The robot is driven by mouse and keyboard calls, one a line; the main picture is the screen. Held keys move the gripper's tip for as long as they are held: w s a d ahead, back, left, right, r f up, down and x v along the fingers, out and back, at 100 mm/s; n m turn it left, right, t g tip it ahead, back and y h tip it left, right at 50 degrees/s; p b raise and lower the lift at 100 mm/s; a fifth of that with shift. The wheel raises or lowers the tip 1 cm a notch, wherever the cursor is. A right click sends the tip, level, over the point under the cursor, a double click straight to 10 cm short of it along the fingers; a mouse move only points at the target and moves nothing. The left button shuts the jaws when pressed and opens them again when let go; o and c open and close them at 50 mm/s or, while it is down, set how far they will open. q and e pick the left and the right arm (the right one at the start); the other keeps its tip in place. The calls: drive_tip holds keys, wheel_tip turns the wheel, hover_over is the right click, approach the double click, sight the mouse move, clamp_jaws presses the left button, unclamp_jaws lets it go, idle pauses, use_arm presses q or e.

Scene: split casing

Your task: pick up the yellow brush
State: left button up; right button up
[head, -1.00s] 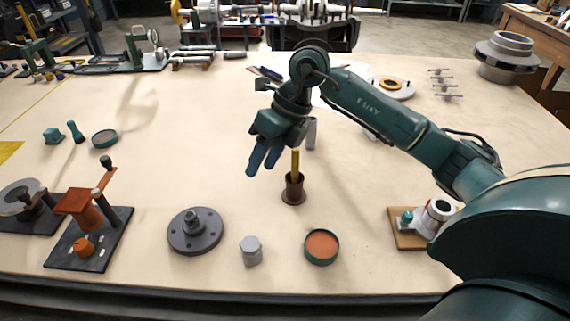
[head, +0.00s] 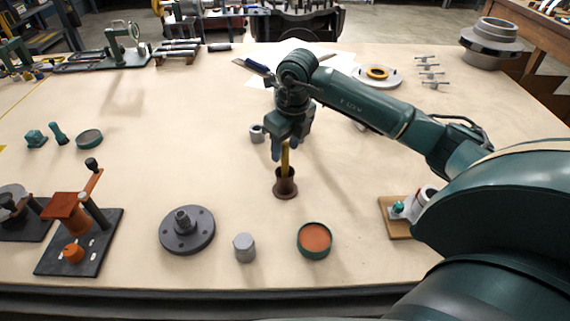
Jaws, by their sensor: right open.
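The yellow brush (head: 285,160) stands upright in a small brown pot (head: 285,184) near the middle of the table. Only its yellow handle shows; its lower end is hidden in the pot. My right gripper (head: 280,150) is directly above the pot, pointing down. My left gripper is not in view.
A dark flanged disc (head: 187,230), a grey hexagonal piece (head: 244,248) and a green tin with orange contents (head: 314,240) stand in front of the pot. A grey cylinder (head: 257,134) is close behind. Bare table lies left of the pot.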

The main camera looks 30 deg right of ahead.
sight(284, 176)
drive_tip(key=f, duration=0.3)
drive_tip(key=shift+w+a+f, duration=0.1)
drive_tip(key=shift+w+f, duration=0.05)
drive_tip(key=shift+w, duration=0.05)
clamp_jaws()
